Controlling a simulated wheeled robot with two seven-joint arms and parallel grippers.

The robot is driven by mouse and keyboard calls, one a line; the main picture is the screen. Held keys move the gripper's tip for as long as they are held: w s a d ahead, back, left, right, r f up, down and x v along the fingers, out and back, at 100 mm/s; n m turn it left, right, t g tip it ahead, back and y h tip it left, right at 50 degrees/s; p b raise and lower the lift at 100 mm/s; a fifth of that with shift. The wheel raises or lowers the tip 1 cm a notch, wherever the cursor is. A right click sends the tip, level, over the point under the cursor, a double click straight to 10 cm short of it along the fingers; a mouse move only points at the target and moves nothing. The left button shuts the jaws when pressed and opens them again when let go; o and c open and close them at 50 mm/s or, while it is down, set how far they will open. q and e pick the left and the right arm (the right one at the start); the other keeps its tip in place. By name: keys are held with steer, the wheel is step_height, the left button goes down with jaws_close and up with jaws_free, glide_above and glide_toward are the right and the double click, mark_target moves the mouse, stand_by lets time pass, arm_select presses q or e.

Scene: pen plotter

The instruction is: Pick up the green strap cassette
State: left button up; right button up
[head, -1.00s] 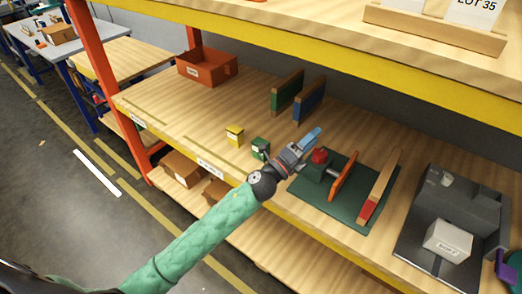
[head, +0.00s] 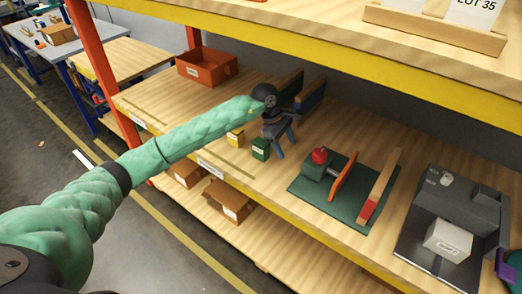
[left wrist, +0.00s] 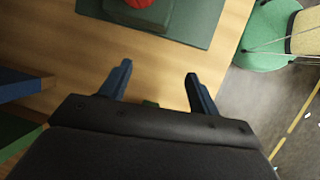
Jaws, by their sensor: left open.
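The green strap cassette (head: 260,149) is a small green block with a pale label, standing on the shelf board near its front edge. A sliver of green, probably the cassette (left wrist: 150,103), shows between the finger bases in the left wrist view; the gripper body hides the rest. My left gripper (head: 286,149) points down, open and empty, just right of the cassette and apart from it in the head view. Its two blue-grey fingers (left wrist: 158,72) are spread in the left wrist view. My right gripper is not seen.
A small yellow block (head: 235,138) stands left of the cassette. Green and blue upright boards (head: 310,97) stand behind my gripper. A green base with a red knob (head: 319,156) lies to the right. An orange bin (head: 207,68) is at the back left. The upper shelf overhangs.

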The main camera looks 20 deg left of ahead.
mark_target(261, 141)
arm_select(q)
steer(key=w+a+y, duration=0.1)
steer(key=a, duration=0.2)
steer(key=w+a+r+y, duration=0.1)
steer(key=a+y, duration=0.1)
steer(key=a, duration=0.1)
steer(key=w+a+r+y, duration=0.1)
steer(key=a, duration=0.3)
steer(key=shift+r, duration=0.15)
steer(key=shift+w+a, duration=0.1)
steer(key=shift+f+p, duration=0.3)
steer(key=shift+f, duration=0.8)
steer(key=f+p, duration=0.2)
steer(key=f, duration=0.1)
steer(key=f+p, duration=0.1)
steer(key=shift+w+f+p, duration=0.25)
steer(key=shift+w+p, duration=0.15)
steer(key=shift+f, duration=0.5)
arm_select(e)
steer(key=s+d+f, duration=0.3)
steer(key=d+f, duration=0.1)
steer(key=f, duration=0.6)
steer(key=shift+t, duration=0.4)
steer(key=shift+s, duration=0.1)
